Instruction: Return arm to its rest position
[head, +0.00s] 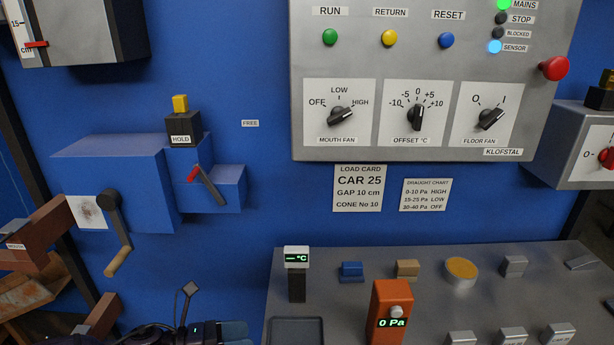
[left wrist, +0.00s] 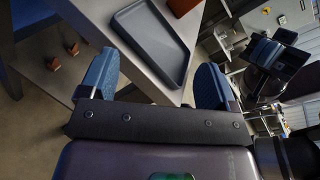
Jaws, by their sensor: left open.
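My left gripper (head: 222,332) shows at the bottom edge of the head view, partly cut off, left of the grey bench. In the left wrist view its two blue fingers (left wrist: 155,84) stand wide apart with nothing between them but a view of the bench corner and the grey tray (left wrist: 152,42) beyond. A dark blue and black shape (left wrist: 275,62) at the right of the left wrist view looks like my right gripper; its jaws cannot be made out. No right arm shows in the head view.
The grey bench (head: 575,258) carries the tray (head: 296,332), a temperature reader (head: 297,272) and an orange pressure meter (head: 389,308). A blue box with a crank (head: 113,225) and red-handled lever (head: 207,185) is on the wall at left. The control panel (head: 440,60) hangs above.

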